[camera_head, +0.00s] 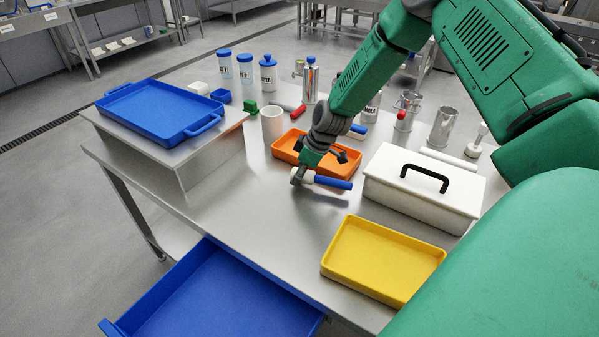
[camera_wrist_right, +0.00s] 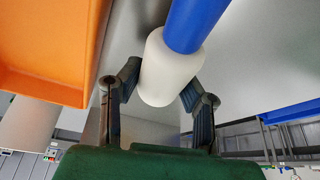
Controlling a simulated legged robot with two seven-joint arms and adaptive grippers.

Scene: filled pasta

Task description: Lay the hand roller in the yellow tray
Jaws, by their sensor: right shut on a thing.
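The hand roller has a blue handle (camera_head: 333,183) and a white part that shows in the right wrist view (camera_wrist_right: 168,72). My right gripper (camera_head: 305,177) is shut on the white part, with a finger on each side. The roller is in front of the orange tray, and the handle points right in the head view. Whether it touches the table I cannot tell. The yellow tray (camera_head: 383,261) is empty, at the table's front edge, to the right of and nearer than the gripper. My left gripper is not in view.
A white lidded box (camera_head: 422,188) with a black handle stands behind the yellow tray. The orange tray (camera_head: 283,148) is just behind the gripper. A blue tray (camera_head: 160,108) sits on a raised stand at left. Bare table lies left of the yellow tray.

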